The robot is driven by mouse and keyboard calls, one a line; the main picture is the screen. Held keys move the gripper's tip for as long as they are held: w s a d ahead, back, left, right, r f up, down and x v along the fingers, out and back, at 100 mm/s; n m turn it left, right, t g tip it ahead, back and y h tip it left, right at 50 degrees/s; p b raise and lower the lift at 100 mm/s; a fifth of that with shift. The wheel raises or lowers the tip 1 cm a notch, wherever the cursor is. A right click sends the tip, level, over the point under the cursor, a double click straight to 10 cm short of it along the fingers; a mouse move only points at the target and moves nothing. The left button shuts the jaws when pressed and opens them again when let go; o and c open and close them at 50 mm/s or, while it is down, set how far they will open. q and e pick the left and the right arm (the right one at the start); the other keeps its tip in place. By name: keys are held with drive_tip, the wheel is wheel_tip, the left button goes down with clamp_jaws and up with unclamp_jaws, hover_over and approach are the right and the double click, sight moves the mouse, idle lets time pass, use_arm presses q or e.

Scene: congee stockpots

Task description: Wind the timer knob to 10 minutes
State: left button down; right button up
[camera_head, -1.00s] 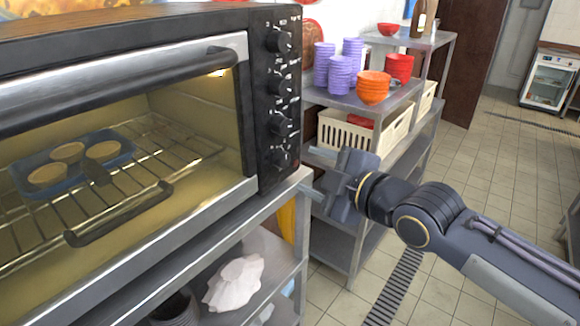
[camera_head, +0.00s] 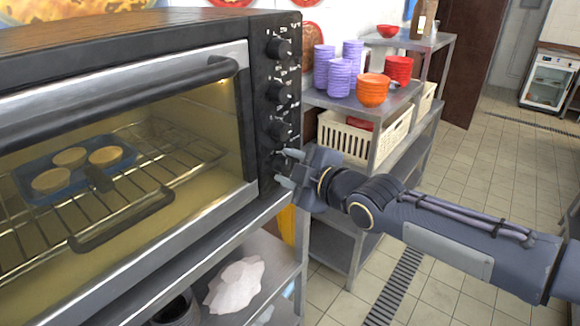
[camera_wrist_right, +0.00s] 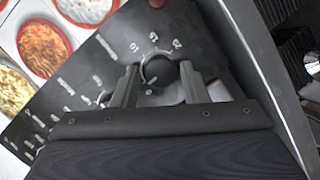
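The oven's black control panel (camera_head: 262,75) carries a column of dark round knobs with white marks. The lowest knob (camera_head: 277,161) is the one at my right gripper (camera_head: 287,168), partly hidden by it. In the right wrist view, a black knob (camera_wrist_right: 158,73) with printed numbers around it sits between the two spread fingers (camera_wrist_right: 157,84). The fingers are on either side of it; a firm contact is not visible. The knob's exact setting is too small to read. My left gripper is not in view.
The oven door (camera_head: 130,115) is shut, with a blue tray (camera_head: 35,182) of round tarts on the rack inside. To the right, a metal shelf (camera_head: 398,97) holds purple, orange and red bowls above a cream basket (camera_head: 345,138). The floor at right is clear.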

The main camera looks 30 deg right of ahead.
drive_tip(key=c, duration=0.6)
drive_tip(key=shift+f+m+g+y+b, duration=0.1)
drive_tip(key=shift+m+g+y+b, duration=0.35)
drive_tip(key=shift+m+b, duration=0.65)
drive_tip(key=m+y+b, duration=0.1)
drive_tip(key=m+b, duration=0.1)
drive_tip(key=b, duration=0.1)
drive_tip(key=m+g+y+b, duration=0.1)
drive_tip(key=m+b, duration=0.2)
drive_tip(key=b, duration=0.1)
drive_tip(key=shift+w+d+f+y, duration=0.1)
drive_tip(key=shift+d+y, duration=0.1)
drive_tip(key=shift+y, duration=0.05)
drive_tip(key=m+y+b, duration=0.1)
drive_tip(key=m+b, duration=0.1)
drive_tip(key=b, duration=0.1)
drive_tip(key=shift+d+m+g, duration=0.1)
drive_tip(key=shift+m+g, duration=0.2)
drive_tip(key=shift+g, duration=0.05)
drive_tip(key=shift+m+y+b, duration=0.7)
drive_tip(key=shift+m+b, duration=0.15)
drive_tip(key=shift+m, duration=0.15)
